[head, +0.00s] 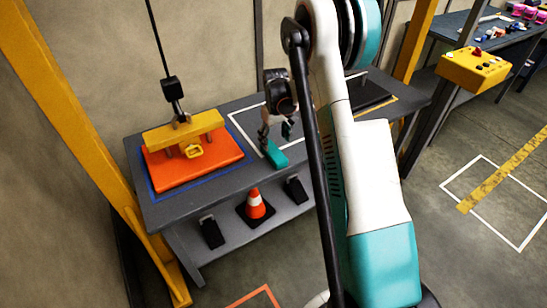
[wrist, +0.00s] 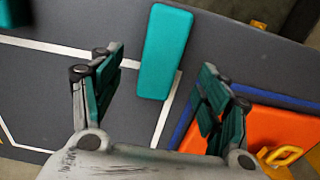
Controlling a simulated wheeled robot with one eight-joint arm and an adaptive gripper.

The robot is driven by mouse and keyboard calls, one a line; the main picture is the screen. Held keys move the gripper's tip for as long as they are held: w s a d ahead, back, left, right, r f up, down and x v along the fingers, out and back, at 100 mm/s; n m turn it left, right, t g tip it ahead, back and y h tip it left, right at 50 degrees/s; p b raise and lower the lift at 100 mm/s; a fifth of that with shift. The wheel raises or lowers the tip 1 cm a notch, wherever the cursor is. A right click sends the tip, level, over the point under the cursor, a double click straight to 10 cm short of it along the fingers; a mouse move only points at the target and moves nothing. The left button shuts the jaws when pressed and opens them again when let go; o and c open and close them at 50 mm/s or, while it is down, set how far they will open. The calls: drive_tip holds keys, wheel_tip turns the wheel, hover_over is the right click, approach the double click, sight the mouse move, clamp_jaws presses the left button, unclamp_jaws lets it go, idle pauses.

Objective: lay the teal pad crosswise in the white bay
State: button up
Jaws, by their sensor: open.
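The teal pad (head: 277,154) lies on the grey bench near its front edge. In the wrist view the pad (wrist: 164,55) is a long rounded block whose lower end crosses a white line near a corner of the outline. Its upper end lies outside the line. The white bay (wrist: 60,47) is a white outline on the bench top; in the head view it (head: 241,133) is partly hidden by my arm. My gripper (head: 276,134) is open and empty above the bench. In the wrist view its fingers (wrist: 158,85) are wide apart, with the pad between and beyond them, touching neither.
An orange plate (head: 190,168) with a yellow lifting bar (head: 184,130) sits in a blue outline left of the bay, under a black hoist cable. A dark panel (head: 369,95) lies at the bench's right. A traffic cone (head: 255,204) stands below the bench top.

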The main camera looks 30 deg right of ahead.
sight(274, 151)
drive_tip(key=f+b, duration=0.1)
drive_tip(key=f, duration=0.1)
drive_tip(key=f+b, duration=0.1)
drive_tip(key=f, duration=0.2)
drive_tip(key=f+b, duration=0.1)
drive_tip(key=f, duration=0.1)
drive_tip(key=shift+w+a+f, duration=0.15)
drive_tip(key=shift+w, duration=0.2)
drive_tip(key=c, duration=1.2)
